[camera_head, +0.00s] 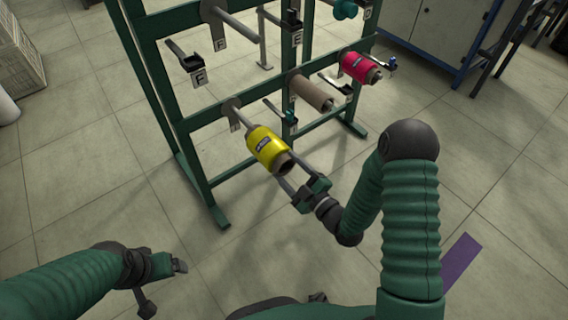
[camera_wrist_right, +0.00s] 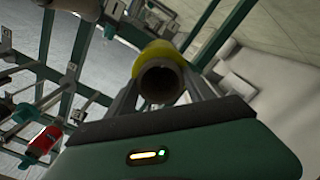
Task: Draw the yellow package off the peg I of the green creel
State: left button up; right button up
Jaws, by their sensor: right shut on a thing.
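The yellow package (camera_head: 268,149), wound on a brown tube, is at the lower left of the green creel (camera_head: 197,120). A grey peg (camera_head: 240,115) shows between the creel's rail and the package's far end. Its label plate is too small to read surely. My right gripper (camera_head: 288,169) is shut on the package from the near end, one finger on each side. In the right wrist view the tube's open end (camera_wrist_right: 160,79) faces the camera between the fingers, with the yellow winding (camera_wrist_right: 158,51) behind. My left gripper (camera_head: 164,284) is empty at lower left, its fingers apart.
A brown bare tube (camera_head: 311,92) and a red package (camera_head: 356,67) sit on pegs right of the yellow one. Empty pegs (camera_head: 184,56) are above. A purple floor strip (camera_head: 462,261) lies at right. The floor in front of the creel is clear.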

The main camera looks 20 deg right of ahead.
jog(key=b+v, duration=0.1)
jog(key=v, duration=0.8)
jog(key=shift+s, duration=0.25)
jog(key=shift+d+r, duration=0.1)
